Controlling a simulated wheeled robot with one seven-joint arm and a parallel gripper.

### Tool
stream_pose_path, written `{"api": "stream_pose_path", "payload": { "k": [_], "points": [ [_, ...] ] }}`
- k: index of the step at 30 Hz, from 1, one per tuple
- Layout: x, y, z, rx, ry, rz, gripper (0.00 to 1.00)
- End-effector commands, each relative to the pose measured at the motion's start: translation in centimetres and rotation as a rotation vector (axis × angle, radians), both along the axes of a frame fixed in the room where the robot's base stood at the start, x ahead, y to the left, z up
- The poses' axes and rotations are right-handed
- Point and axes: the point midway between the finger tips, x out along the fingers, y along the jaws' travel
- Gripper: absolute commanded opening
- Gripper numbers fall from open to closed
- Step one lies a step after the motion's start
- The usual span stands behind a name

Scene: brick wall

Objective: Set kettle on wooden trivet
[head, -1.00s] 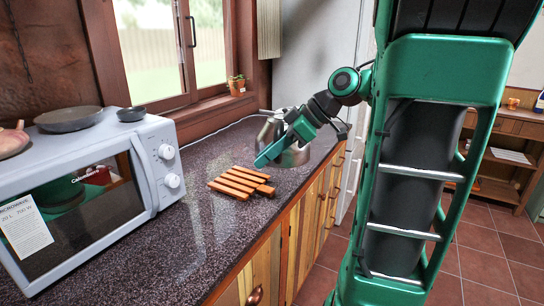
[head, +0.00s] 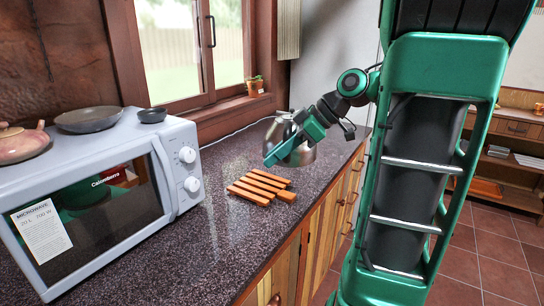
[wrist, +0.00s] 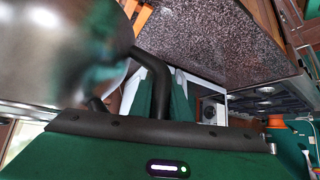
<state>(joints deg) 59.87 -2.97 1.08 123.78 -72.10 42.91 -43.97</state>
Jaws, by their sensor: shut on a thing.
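A shiny metal kettle (head: 304,156) is at the far part of the counter, just behind and to the right of the wooden trivet. The trivet (head: 262,187) is made of orange-brown slats and lies flat and empty on the counter. My gripper (head: 272,158) is in front of the kettle and hides part of it. In the wrist view the kettle's blurred body (wrist: 50,45) fills the upper left. My gripper (wrist: 158,95) is shut on its black handle (wrist: 153,72). An edge of the trivet (wrist: 141,18) shows there. I cannot tell whether the kettle's base touches the counter.
A white microwave (head: 183,128) stands at the left with a pan (head: 88,119), a small dark bowl (head: 152,115) and a teapot (head: 22,144) on top. A small potted plant (head: 256,86) is on the windowsill. The speckled counter (head: 215,235) in front of the trivet is clear.

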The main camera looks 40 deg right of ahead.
Motion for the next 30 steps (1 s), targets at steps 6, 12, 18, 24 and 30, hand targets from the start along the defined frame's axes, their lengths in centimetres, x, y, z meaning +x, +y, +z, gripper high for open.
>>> {"api": "stream_pose_path", "payload": {
  "k": [6, 12, 18, 24, 30],
  "points": [
    [2.2, 1.3, -1.7, -0.001, -0.004, 0.166, 0.00],
    [3.8, 2.6, -3.3, -0.005, -0.007, 0.298, 0.00],
    [4.4, 3.2, -4.2, -0.007, -0.010, 0.354, 0.00],
    [4.5, 3.2, -5.2, -0.005, -0.010, 0.357, 0.00],
    [4.4, 3.3, -6.8, -0.005, -0.010, 0.357, 0.00]
  ]
}}
